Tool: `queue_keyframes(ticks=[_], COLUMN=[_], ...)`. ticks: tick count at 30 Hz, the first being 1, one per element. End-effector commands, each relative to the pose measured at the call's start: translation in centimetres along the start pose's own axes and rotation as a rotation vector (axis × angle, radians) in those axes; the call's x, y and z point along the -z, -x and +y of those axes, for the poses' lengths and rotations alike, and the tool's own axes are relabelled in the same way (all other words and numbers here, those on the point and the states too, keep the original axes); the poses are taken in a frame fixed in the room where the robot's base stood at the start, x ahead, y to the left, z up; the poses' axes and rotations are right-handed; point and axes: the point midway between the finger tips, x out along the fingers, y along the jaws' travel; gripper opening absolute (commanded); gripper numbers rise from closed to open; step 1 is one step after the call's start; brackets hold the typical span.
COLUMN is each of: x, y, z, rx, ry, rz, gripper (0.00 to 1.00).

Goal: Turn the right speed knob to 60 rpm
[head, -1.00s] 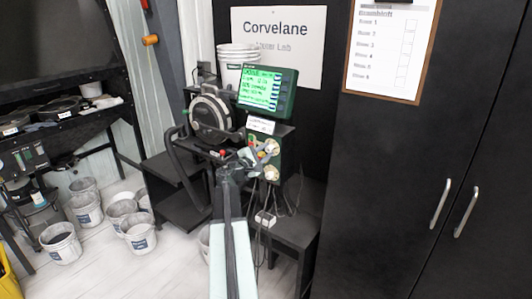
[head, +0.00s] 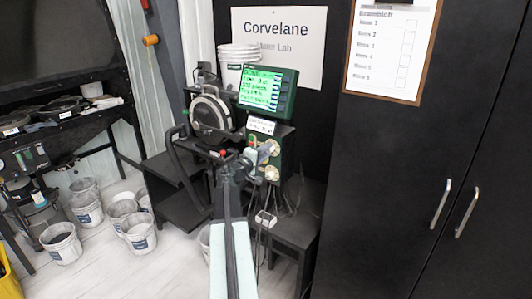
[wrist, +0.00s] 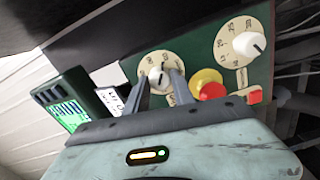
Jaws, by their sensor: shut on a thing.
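A green control panel (wrist: 200,52) carries two white knobs on round cream dials. The knob nearer the screen (wrist: 157,77) stands between the fingers of my gripper (wrist: 161,88), which is shut on it in the wrist view. The other knob (wrist: 249,44) is free, to the right in that view; it is the lower one in the head view (head: 271,173). In the head view my gripper (head: 262,155) is at the upper knob and partly covers it.
A red button on a yellow base (wrist: 210,89) sits close beside my gripper. A small red square (wrist: 254,97) lies beyond it. The lit green screen (head: 262,91) is above the panel. Cables hang below the panel. Several buckets (head: 62,243) stand on the floor at left.

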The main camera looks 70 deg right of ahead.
Motion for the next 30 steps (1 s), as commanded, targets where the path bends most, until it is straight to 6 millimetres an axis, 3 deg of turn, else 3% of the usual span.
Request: queue_keyframes(ticks=[16, 17, 19, 30], x=[0.08, 0.08, 0.05, -0.05], y=[-0.11, -0.11, -0.1, 0.29], z=[0.11, 0.1, 0.09, 0.03], rx=[-0.002, -0.002, -0.002, 0.0], ry=[-0.022, -0.022, -0.022, -0.023], rz=[0.003, 0.003, 0.002, 0.0], gripper=[0.0, 0.35, 0.51, 0.51])
